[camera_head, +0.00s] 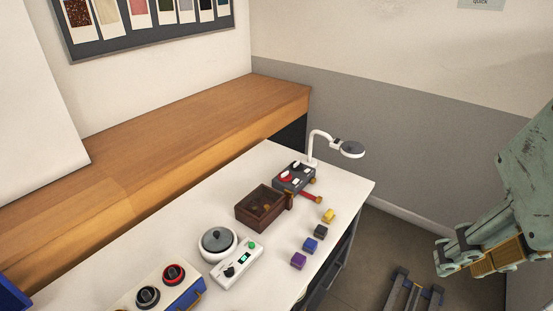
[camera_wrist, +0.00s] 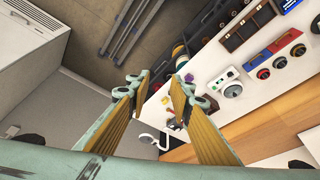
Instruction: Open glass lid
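A dark brown wooden box (camera_head: 248,216) with a see-through, glass-like top stands on the white table; its lid looks closed. A small yellowish thing shows faintly through the top. My gripper (camera_head: 448,256) hangs in the air at the right, beyond the table's edge and well apart from the box. In the wrist view my gripper (camera_wrist: 160,83) has its two fingers spread with nothing between them. The box is not clearly seen in the wrist view, where the right finger covers part of the table.
A wooden counter (camera_head: 180,130) runs behind.

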